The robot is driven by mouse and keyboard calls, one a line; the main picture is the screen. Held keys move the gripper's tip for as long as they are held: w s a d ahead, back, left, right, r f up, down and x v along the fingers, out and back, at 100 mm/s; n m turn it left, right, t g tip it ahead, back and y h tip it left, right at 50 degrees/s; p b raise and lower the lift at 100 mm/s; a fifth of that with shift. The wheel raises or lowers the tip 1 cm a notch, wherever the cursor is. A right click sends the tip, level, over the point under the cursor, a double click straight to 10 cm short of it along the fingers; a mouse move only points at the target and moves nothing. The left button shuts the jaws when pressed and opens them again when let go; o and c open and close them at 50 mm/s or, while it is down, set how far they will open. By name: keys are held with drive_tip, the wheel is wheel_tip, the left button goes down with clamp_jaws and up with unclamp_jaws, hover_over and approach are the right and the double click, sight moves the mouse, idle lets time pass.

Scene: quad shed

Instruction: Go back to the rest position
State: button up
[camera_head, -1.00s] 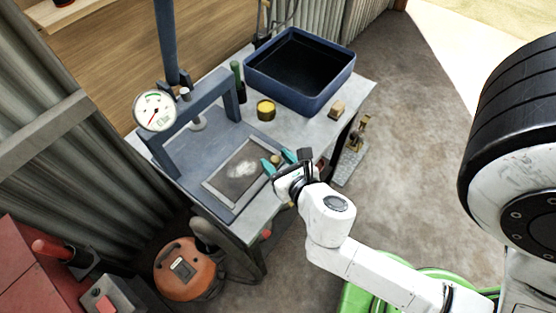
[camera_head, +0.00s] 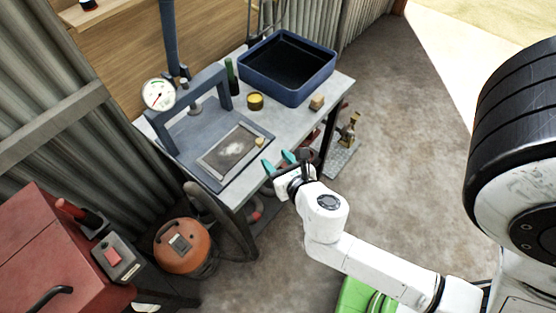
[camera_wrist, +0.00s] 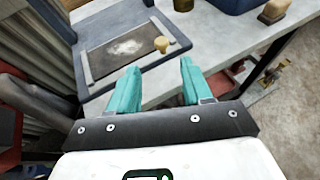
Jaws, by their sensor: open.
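My gripper (camera_head: 277,163) is at the front edge of the workbench (camera_head: 300,118) in the head view. Its two teal fingers are apart with nothing between them. In the wrist view my gripper (camera_wrist: 158,88) also shows open and empty. Beyond the fingers a small yellowish knob (camera_wrist: 161,44) stands on the right part of a framed dark plate (camera_wrist: 115,48) with a pale powdery patch. The knob also shows in the head view (camera_head: 260,141), apart from the fingers.
A blue tray (camera_head: 329,75), yellow tin (camera_head: 255,101), green bottle (camera_head: 231,76) and small wooden-topped block (camera_head: 317,102) stand on the bench. A press frame with a gauge (camera_head: 158,94) stands at the left. An orange round machine (camera_head: 184,246) and red cabinet (camera_head: 45,262) are at lower left.

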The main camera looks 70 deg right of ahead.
idle(0.6)
wheel_tip(320, 180, down, 4)
drive_tip(key=s+d+f+m+g+y+b, duration=0.1)
drive_tip(key=s+m+g+y, duration=0.3)
drive_tip(key=m, duration=1.3)
drive_tip(key=s+a+f+m+g+y, duration=0.1)
drive_tip(key=a+m+g+y, duration=0.1)
drive_tip(key=a+m, duration=0.3)
drive_tip(key=s+a+f+m+g+y+b, duration=0.1)
drive_tip(key=a+m+g+y, duration=0.1)
drive_tip(key=a+m, duration=0.3)
drive_tip(key=shift+a+f+m+g+y, duration=0.3)
drive_tip(key=shift+a+f+m+g, duration=0.1)
drive_tip(key=shift+m+g, duration=0.4)
drive_tip(key=shift+d, duration=0.1)
